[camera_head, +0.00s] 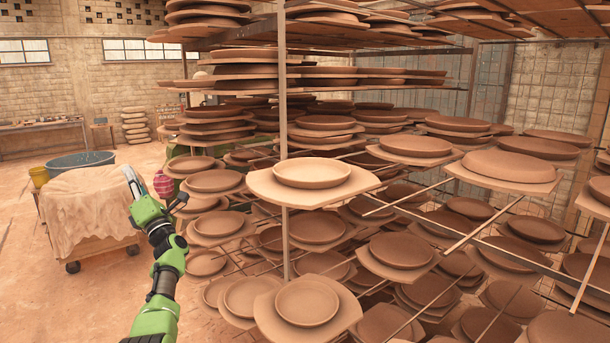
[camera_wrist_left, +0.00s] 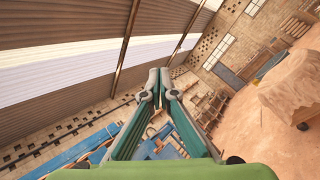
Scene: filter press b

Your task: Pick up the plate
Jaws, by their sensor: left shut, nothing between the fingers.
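Many clay plates sit on boards on a tall metal rack in the head view. A light tan plate (camera_head: 312,173) lies upright on a square board (camera_head: 352,183) near the front post, and another plate (camera_head: 307,303) lies lower on its own board. I cannot tell which plate the task means. My left gripper (camera_head: 128,174) is raised left of the rack, well apart from the plates. In the left wrist view its fingers (camera_wrist_left: 159,75) are together with nothing between them, and no plate shows there. My right gripper is not in view.
The rack's upright post (camera_head: 283,110) and its long bars stand in front of the plates. A cloth-covered cart (camera_head: 85,205) on wheels, a blue tub (camera_head: 82,160) and a yellow bucket (camera_head: 39,176) are at left. Open floor (camera_head: 35,290) lies at the lower left.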

